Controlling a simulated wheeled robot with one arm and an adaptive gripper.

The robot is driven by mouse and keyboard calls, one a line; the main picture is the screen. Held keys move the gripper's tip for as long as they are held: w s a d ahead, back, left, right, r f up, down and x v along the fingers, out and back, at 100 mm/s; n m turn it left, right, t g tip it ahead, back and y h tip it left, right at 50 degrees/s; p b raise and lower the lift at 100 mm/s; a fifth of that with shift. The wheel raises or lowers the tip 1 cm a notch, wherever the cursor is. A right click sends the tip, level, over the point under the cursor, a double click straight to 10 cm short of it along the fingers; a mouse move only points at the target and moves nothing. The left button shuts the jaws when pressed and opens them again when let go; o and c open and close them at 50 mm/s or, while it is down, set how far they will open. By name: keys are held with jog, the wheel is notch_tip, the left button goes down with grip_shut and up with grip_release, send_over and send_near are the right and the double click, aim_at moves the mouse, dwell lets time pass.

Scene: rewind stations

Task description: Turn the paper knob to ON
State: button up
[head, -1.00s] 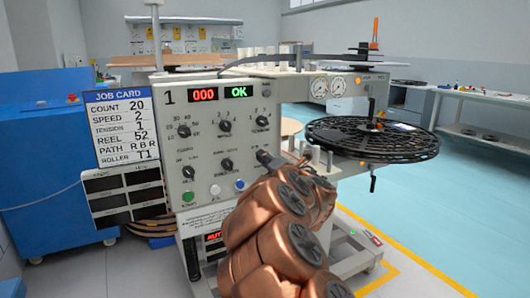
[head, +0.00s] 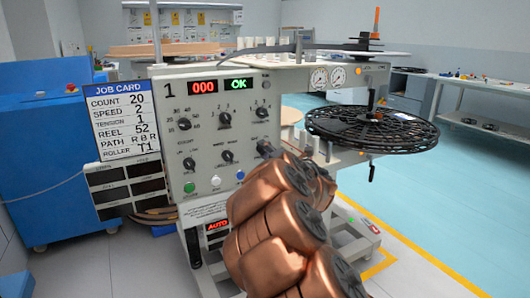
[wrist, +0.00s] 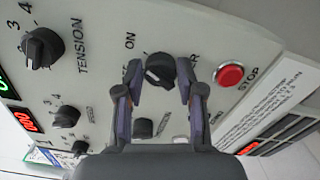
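The paper knob (wrist: 160,71) is a dark round knob on the pale panel, in the wrist view. Its label is mostly hidden behind the right finger, with only "ER" showing, and "ON" is printed to its upper left. A pale mark on the knob faces left, toward a label partly covered by the left finger. My gripper (wrist: 159,78) is open, with one finger on each side of the knob. I cannot tell whether the fingers touch it. In the head view my gripper (head: 266,150) is at the panel's right side and the arm hides this knob.
The tension knob (wrist: 42,47) and the red STOP button (wrist: 230,75) flank the paper knob, and a smaller knob (wrist: 143,128) sits below. In the head view, a black reel (head: 372,127) stands right of my gripper and a job card (head: 120,122) hangs left.

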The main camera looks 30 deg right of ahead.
jog(key=o, duration=0.3)
jog(key=shift+o, duration=0.2)
jog(key=s+a, duration=0.1)
jog(key=s, duration=1.1)
dwell(0.4)
